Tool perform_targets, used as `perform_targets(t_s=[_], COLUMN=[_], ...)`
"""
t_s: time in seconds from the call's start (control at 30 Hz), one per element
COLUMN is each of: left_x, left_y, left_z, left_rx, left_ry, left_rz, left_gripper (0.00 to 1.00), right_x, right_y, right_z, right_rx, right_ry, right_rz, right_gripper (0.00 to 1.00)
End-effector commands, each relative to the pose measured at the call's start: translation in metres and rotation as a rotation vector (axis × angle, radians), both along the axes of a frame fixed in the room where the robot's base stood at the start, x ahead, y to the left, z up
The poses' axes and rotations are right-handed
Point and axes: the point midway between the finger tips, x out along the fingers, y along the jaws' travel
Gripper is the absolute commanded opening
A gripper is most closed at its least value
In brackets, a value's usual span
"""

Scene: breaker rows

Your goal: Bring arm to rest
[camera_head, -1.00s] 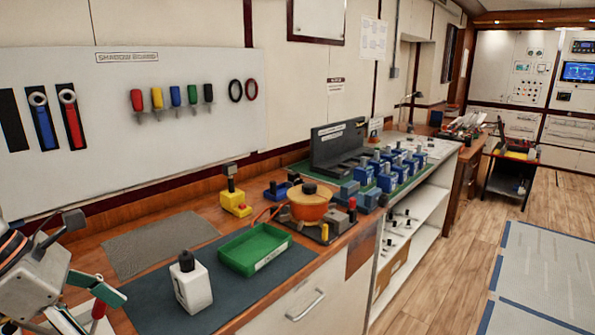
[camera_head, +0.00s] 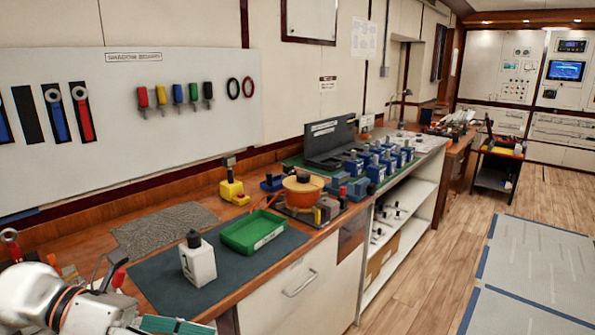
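My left arm comes in at the lower left, and part of my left gripper (camera_head: 172,325) shows at the bottom edge. A green finger piece is visible. The rest is cut off by the frame, so its opening and anything in it cannot be seen. It is in front of the workbench (camera_head: 150,195), left of and below the white bottle (camera_head: 198,260). My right gripper is not in view.
A dark mat (camera_head: 160,280) carries the bottle and a green tray (camera_head: 252,231). An orange pot (camera_head: 303,192), a yellow block (camera_head: 234,192) and blue breakers (camera_head: 376,165) stand farther along. Red-handled items (camera_head: 118,279) lie near my arm.

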Motion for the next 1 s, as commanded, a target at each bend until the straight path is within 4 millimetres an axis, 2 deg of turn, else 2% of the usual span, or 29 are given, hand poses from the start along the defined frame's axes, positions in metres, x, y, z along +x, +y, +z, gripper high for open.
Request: perform_targets(t_s=[0.03,0.1,0.2,0.27,0.37,0.43,0.53,0.67,0.7,0.8,0.9,1.0], left_x=[0.002,0.012,0.036,0.053,0.08,0.093,0.097,0.077,0.067,0.035,0.002,-0.026], left_y=[-0.015,-0.027,-0.029,-0.022,-0.002,0.015,0.038,0.056,0.059,0.064,0.063,0.06], left_z=[0.001,0.008,0.008,-0.002,-0.038,-0.079,-0.145,-0.231,-0.256,-0.314,-0.36,-0.39], left_rx=[-0.136,-0.322,-0.574,-0.715,-0.927,-1.058,-1.194,-1.309,-1.335,-1.382,-1.407,-1.417], left_ry=[0.091,0.218,0.421,0.556,0.793,0.968,1.191,1.443,1.514,1.683,1.82,1.918], left_rz=[0.033,0.105,0.242,0.344,0.539,0.693,0.901,1.145,1.216,1.384,1.524,1.624], left_gripper=[0.76,0.76,0.76,0.76,0.76,0.76,0.76,0.76,0.76,0.76,0.76,0.76], right_x=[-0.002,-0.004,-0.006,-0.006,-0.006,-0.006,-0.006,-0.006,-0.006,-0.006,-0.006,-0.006], right_y=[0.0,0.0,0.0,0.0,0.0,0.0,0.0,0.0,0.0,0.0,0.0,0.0], right_z=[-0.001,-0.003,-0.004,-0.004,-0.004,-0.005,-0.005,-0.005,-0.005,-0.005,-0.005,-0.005], right_rx=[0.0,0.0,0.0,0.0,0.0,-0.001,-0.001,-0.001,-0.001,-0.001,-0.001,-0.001], right_ry=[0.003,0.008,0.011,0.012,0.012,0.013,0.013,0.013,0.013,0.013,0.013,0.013], right_rz=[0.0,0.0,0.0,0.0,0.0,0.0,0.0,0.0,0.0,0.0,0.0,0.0], right_gripper=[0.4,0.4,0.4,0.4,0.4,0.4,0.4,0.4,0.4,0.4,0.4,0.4])
